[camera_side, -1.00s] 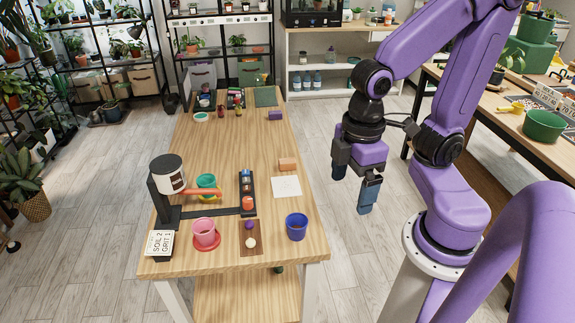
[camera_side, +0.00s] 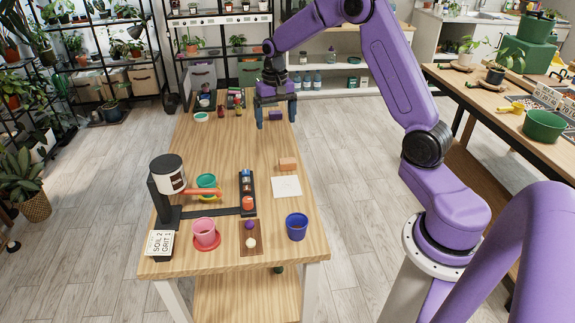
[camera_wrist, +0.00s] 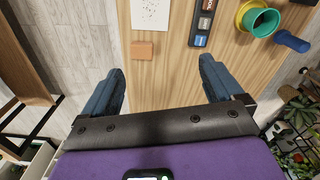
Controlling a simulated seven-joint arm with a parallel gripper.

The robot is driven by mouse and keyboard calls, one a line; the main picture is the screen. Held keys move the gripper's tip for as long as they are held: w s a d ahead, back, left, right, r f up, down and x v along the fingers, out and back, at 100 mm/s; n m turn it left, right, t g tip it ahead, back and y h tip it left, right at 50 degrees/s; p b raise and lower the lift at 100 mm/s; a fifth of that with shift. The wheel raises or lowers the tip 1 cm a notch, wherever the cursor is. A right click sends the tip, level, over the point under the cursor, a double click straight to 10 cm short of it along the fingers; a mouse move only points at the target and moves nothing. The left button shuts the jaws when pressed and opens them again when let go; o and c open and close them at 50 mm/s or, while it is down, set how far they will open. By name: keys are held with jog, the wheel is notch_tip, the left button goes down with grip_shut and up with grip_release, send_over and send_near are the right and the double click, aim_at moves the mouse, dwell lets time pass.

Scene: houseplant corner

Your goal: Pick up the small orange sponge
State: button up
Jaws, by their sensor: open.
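The small orange sponge (camera_side: 288,164) lies on the wooden table near its right edge, just behind a white sheet. It also shows in the wrist view (camera_wrist: 142,50), ahead of my fingers and left of the middle. My gripper (camera_side: 275,112) is open, with nothing between its fingers. It is above the far part of the table, well behind the sponge in the side view. In the wrist view, its two blue fingers (camera_wrist: 162,82) stand wide apart, and the sponge is beyond them, not touched.
A white sheet (camera_side: 286,187) lies in front of the sponge. A blue pot (camera_side: 297,226) and a pink pot (camera_side: 205,232) stand nearer. The table's middle is clear.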

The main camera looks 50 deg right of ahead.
jog(key=w+d+f+m, duration=0.1)
jog(key=d+f+m, duration=0.15)
jog(key=d, duration=0.45)
send_over(287, 161)
jog(key=f, duration=1.1)
jog(key=shift+s+d+f, duration=0.1)
jog(key=shift+d+f, duration=0.1)
jog(key=shift+f, duration=0.2)
jog(key=shift+a+f, duration=0.15)
jog(key=shift+f, duration=2.65)
jog(key=c, duration=1.1)
